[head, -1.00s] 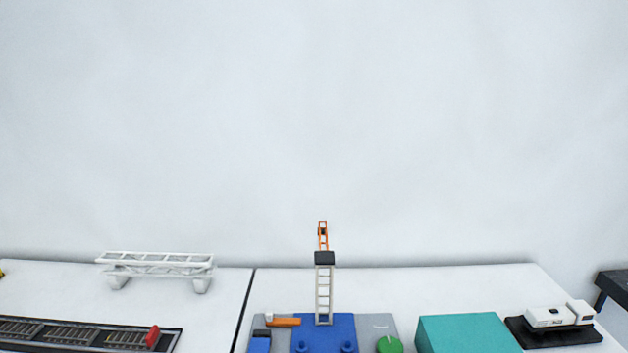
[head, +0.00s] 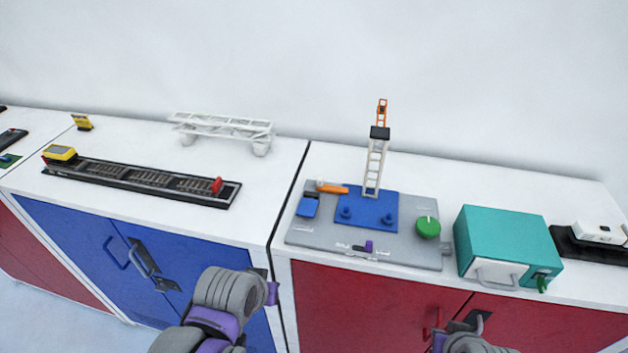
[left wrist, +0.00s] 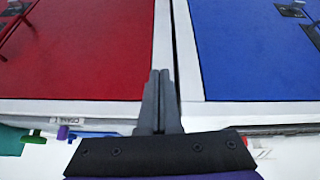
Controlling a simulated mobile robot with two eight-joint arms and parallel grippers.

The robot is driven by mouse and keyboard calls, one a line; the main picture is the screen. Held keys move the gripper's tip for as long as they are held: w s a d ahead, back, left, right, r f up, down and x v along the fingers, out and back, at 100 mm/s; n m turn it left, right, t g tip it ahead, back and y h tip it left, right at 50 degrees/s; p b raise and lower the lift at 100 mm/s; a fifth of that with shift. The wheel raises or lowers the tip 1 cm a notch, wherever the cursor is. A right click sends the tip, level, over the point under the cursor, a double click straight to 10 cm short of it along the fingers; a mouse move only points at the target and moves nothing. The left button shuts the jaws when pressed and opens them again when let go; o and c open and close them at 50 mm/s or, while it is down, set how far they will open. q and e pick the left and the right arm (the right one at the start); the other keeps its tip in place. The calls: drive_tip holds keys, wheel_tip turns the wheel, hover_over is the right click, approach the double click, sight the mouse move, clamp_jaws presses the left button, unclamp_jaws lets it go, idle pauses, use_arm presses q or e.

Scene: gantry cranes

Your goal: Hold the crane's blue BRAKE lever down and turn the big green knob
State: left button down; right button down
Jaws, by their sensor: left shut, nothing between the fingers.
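The crane's grey base (head: 300,232) lies on the white counter with a blue plate (head: 372,221) and a ladder-like tower (head: 374,168) on it. The blue lever (head: 308,206) is at the base's left side. My left gripper (head: 272,284) is in front of the cabinets, below the counter edge, apart from the crane. The left wrist view shows its fingers (left wrist: 160,78) shut and empty. My right gripper (head: 478,325) is low at the bottom edge, partly cut off.
A teal box (head: 505,235) stands right of the crane, with a white device (head: 600,233) beyond. A black track (head: 140,182) and white truss (head: 222,127) lie on the left counter. Red doors (head: 365,300) and blue doors (head: 90,245) are below. A small purple slider (head: 369,246) is on the base's front.

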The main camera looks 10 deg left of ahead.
use_arm(q)
drive_tip(key=w+d+r+n+g, duration=0.25)
drive_tip(key=w+r+n, duration=0.65)
drive_tip(key=r, duration=0.5)
wheel_tip(320, 180, up, 9)
drive_tip(key=n+g, duration=0.4)
drive_tip(key=n, duration=0.4)
hover_over(305, 215)
drive_tip(key=shift+t, duration=0.25)
wheel_tip(305, 215, down, 14)
drive_tip(key=shift+f, duration=0.1)
drive_tip(key=shift+s, duration=0.1)
